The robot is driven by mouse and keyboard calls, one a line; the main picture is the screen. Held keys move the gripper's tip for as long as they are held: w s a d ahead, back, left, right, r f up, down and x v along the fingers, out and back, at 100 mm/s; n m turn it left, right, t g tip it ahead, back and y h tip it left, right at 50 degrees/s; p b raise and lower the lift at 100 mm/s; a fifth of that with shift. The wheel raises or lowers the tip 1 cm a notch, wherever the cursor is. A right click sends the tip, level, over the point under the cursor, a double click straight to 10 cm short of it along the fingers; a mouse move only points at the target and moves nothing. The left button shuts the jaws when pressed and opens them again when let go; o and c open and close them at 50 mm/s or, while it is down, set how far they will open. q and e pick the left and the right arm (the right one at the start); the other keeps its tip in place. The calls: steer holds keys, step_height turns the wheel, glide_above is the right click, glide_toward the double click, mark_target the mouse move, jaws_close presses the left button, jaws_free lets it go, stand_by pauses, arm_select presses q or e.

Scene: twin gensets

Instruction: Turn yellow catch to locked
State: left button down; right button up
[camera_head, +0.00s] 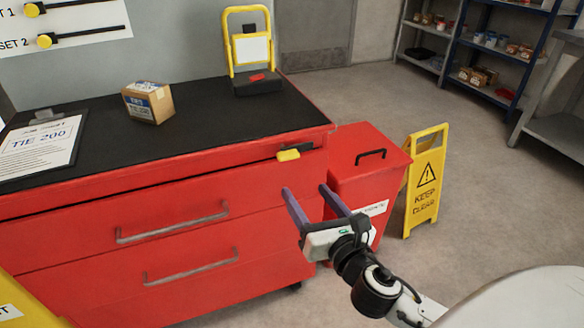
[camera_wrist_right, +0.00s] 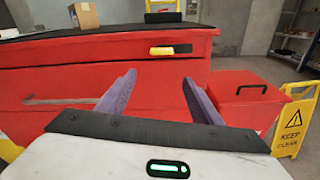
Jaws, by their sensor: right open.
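The yellow catch (camera_head: 289,155) sits on the red cabinet's (camera_head: 180,185) front face, near its upper right corner, with a dark plate (camera_head: 305,147) beside it. In the right wrist view the yellow catch (camera_wrist_right: 161,51) lies level, beyond the fingertips and between their lines. My right gripper (camera_head: 308,190) is open and empty, in front of the cabinet and apart from the catch. Its two purple fingers also show in the right wrist view (camera_wrist_right: 158,80), pointing at the cabinet front. My left gripper is not in view.
A red bin (camera_head: 370,160) and a yellow floor sign (camera_head: 427,180) stand right of the cabinet. The black top holds a cardboard box (camera_head: 148,103), a paper sheet (camera_head: 40,145) and a yellow-framed stand (camera_head: 249,45). Drawer handles (camera_head: 172,222) project from the front.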

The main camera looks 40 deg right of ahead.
mark_target(290, 157)
steer(key=w+d, duration=0.1)
steer(key=w, duration=0.2)
steer(key=w+d+r+n, duration=0.1)
steer(key=w, duration=0.3)
steer(key=w+d+r+n, duration=0.1)
steer(key=w, duration=0.2)
steer(key=shift+w+r+t+h, duration=0.1)
steer(key=shift+w+t+h, duration=0.15)
steer(key=shift+t+h, duration=0.05)
steer(key=c, duration=1.5)
jaws_close()
